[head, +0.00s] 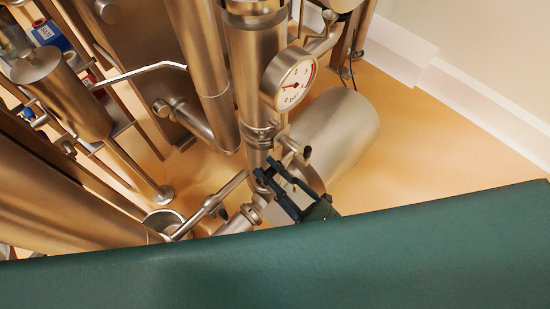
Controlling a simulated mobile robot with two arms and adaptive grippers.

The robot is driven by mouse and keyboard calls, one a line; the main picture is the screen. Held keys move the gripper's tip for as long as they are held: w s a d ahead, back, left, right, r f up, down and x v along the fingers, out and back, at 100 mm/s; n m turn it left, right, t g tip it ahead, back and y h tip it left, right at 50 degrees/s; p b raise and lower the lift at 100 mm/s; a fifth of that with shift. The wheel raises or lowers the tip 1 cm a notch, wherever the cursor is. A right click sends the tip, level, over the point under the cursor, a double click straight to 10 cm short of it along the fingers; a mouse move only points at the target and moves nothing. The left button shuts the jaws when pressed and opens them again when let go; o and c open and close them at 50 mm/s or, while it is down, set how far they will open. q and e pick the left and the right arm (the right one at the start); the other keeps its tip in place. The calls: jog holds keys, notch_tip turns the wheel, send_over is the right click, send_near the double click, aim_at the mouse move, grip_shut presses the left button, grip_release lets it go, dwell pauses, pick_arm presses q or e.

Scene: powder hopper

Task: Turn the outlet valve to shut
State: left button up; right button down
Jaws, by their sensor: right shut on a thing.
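The outlet valve (252,213) is a metal fitting low on the pipework, below the vertical pipe. A straight metal bar (210,205) slants down to the left beside it. My right gripper (266,174) is dark, comes in from the lower right and is shut at the valve, where its fingers hide most of what they hold. Which way the valve is turned cannot be made out. My left gripper is not in view.
A round pressure gauge (289,80) with a white dial stands just above my right gripper. A large metal cylinder (335,135) lies right behind it. Several pipes and a small metal tank (62,95) crowd the left. The floor (420,140) at right is clear up to the wall's white skirting.

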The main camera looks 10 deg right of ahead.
jog(key=shift+f, duration=0.25)
jog(key=c, duration=1.4)
grip_release()
jog(key=v, duration=1.2)
